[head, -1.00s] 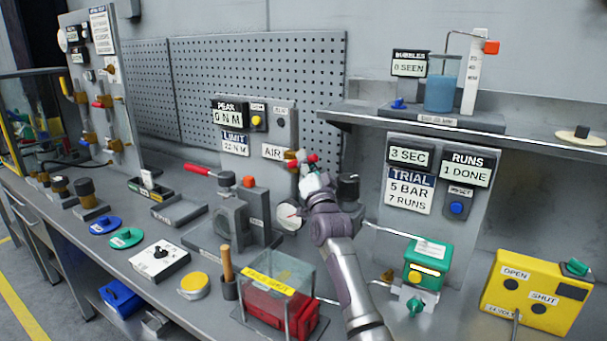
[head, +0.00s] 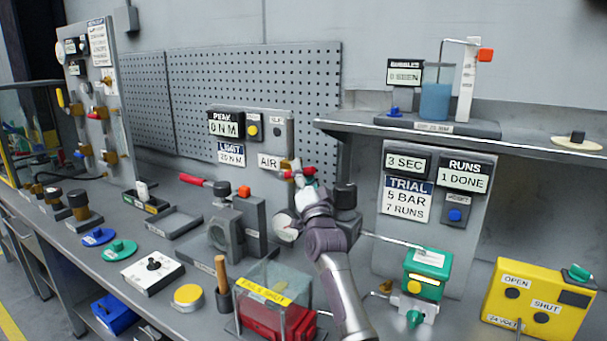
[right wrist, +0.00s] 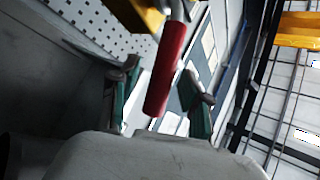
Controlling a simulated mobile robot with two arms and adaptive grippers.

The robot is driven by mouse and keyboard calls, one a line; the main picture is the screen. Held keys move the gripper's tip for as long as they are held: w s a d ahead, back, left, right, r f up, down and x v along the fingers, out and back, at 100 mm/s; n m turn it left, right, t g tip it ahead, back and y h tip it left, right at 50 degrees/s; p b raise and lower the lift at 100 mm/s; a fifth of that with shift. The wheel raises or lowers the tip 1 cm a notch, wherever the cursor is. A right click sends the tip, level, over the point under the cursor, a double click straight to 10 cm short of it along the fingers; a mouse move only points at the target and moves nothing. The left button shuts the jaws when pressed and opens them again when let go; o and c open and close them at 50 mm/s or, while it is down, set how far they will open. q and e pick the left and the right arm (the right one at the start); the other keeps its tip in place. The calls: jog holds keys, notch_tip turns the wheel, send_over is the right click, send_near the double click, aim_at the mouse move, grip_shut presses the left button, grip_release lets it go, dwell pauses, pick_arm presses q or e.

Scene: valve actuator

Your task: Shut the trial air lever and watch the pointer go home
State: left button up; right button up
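The trial air lever has a red handle (right wrist: 168,65) and stands by the AIR label (head: 268,161) on the grey panel. In the head view only a bit of its red shows at my right gripper (head: 303,174). In the right wrist view the handle reaches down between the two green-padded fingers of my right gripper (right wrist: 162,100), with a visible gap on each side. That gripper is open around the handle. A white dial (head: 284,228) is partly hidden behind my right arm, and its pointer is too small to read. My left gripper is out of view.
A dark-capped post (head: 346,203) stands close to the right of my right wrist. A green unit (head: 427,270) and a yellow OPEN/SHUT box (head: 537,302) stand to the right.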

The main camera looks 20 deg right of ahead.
jog(key=v, duration=0.7)
jog(key=shift+s, duration=0.2)
jog(key=shift+a+f, duration=0.1)
